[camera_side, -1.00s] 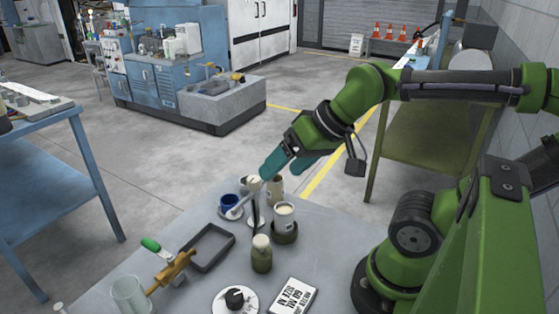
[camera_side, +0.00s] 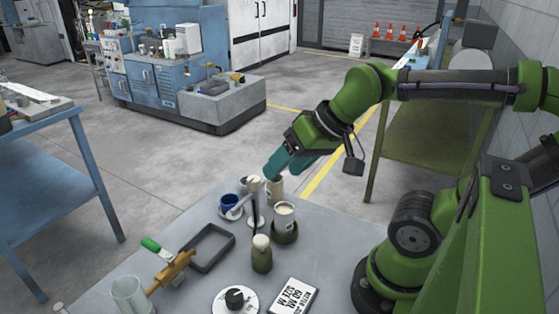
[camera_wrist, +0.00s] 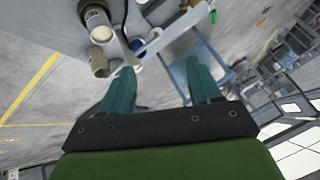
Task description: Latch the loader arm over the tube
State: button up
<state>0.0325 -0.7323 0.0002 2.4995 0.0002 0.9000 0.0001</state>
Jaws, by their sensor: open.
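A slim upright stem (camera_side: 256,210) on a round white base (camera_side: 255,221) has a pale knob (camera_side: 254,184) on top. A pale lever (camera_side: 239,208) lies between it and a blue cup (camera_side: 229,201); I take this for the loader arm, but cannot be sure. The lever also shows in the wrist view (camera_wrist: 152,42), beside the blue cup (camera_wrist: 136,45). I cannot clearly tell which part is the tube or whether anything is latched. My gripper (camera_side: 283,172) has teal fingers, open and apart, just above and right of the knob. In the wrist view its fingers (camera_wrist: 160,70) hold nothing.
A cream cylinder (camera_side: 275,190) stands close below my fingers. A lidded jar (camera_side: 285,221) and a green bottle (camera_side: 262,256) stand nearer. A dark tray (camera_side: 209,248), a brass valve (camera_side: 172,271), a clear cup (camera_side: 130,294) and a dial (camera_side: 235,299) occupy the front.

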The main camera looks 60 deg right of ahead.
jog(key=w+d+f+m+g, duration=0.4)
jog(key=d+f+m, duration=0.1)
jog(key=d, duration=0.4)
jog(key=m+y, duration=1.1)
jog(key=m, duration=0.1)
send_near(258, 177)
jog(key=x, duration=1.1)
jog(key=shift+w, duration=0.1)
grip_shut()
